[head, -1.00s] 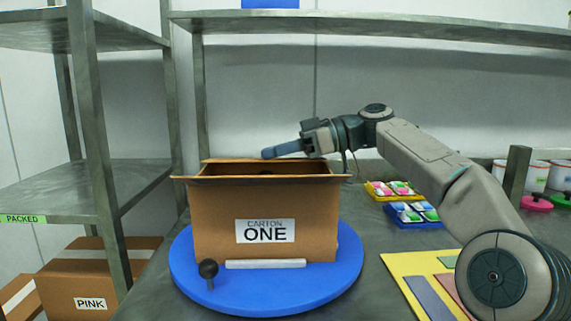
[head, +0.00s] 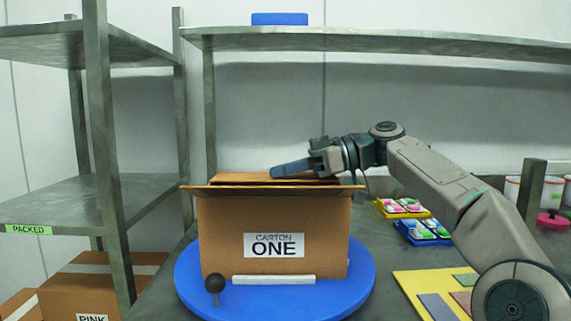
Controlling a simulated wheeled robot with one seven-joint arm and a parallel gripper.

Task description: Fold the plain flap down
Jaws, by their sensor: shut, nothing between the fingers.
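The brown carton (head: 218,240), labelled CARTON ONE, stands on a blue round turntable (head: 345,296). A flap (head: 235,179) lies nearly flat across the back of its top opening. The near flap (head: 230,190) sticks outward along the front rim. I cannot tell from here which flap is the plain one, and the inside is hidden. My gripper (head: 276,173) is shut and empty, pointing left, with its fingertips low over the top flap. Whether they touch it is hard to tell.
A black knob (head: 214,284) and a pale bar (head: 273,279) sit at the turntable's front. Yellow (head: 418,214) and blue (head: 425,240) trays lie right of the carton. A metal shelf (head: 360,38) spans the back, and a rack (head: 105,190) stands left.

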